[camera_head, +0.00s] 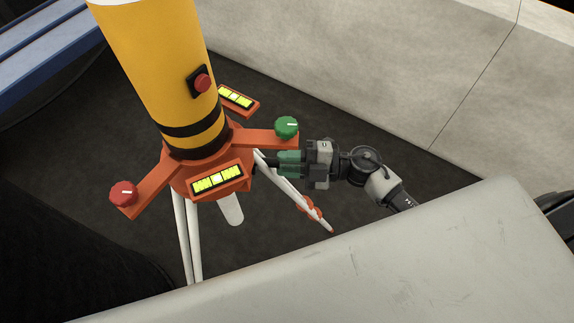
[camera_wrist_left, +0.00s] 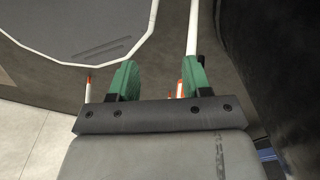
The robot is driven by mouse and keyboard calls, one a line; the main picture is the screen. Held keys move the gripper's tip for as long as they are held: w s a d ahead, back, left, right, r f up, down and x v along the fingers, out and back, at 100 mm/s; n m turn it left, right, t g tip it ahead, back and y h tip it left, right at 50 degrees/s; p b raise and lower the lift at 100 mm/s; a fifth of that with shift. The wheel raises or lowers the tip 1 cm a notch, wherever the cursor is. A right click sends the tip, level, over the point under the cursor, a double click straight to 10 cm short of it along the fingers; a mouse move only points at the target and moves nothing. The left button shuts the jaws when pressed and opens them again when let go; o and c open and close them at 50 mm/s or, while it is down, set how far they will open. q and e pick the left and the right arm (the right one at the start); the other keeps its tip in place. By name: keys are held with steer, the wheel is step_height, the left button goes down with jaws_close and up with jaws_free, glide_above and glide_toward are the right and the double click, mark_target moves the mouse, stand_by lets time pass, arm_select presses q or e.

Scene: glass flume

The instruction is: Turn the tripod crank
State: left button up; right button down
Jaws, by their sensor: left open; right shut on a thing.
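The tripod (camera_head: 190,175) has an orange head that carries a thick yellow cylinder (camera_head: 160,70) and stands on white legs. A dark crank (camera_head: 264,162) sticks out from the right side of the head, below the arm with the green knob (camera_head: 286,127). My right gripper (camera_head: 283,163) comes in from the right and is shut on the crank; its green fingers hide the crank's outer part. My left gripper (camera_wrist_left: 161,65) is open and empty in the left wrist view, with white legs and small orange parts beyond it. It is not in the head view.
A red knob (camera_head: 123,192) ends the left arm of the tripod head, and lit yellow displays (camera_head: 218,178) sit on it. A pale flat surface (camera_head: 400,260) fills the lower right. A concrete wall (camera_head: 380,70) stands behind, and a blue bench (camera_head: 45,35) is at upper left.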

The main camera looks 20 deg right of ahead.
steer(key=n, duration=0.1)
steer(key=w+r+n+b, duration=0.1)
steer(key=n, duration=0.1)
steer(key=shift+d+r, duration=0.2)
steer(key=shift+w+d+r+n+b, duration=0.1)
steer(key=shift+r+n+b, duration=0.25)
steer(key=shift+n, duration=0.4)
steer(key=shift+w+a+r+n+b, duration=0.1)
steer(key=shift+r+n+b, duration=0.25)
steer(key=shift+n, duration=0.45)
steer(key=shift+w+d+r+n+b, duration=0.1)
steer(key=shift+r+n+b, duration=0.1)
steer(key=shift+r+n, duration=0.4)
steer(key=shift+n, duration=0.25)
steer(key=c, duration=1)
jaws_free()
steer(key=shift+f, duration=0.1)
steer(key=shift+o, duration=0.2)
steer(key=shift+d, duration=0.1)
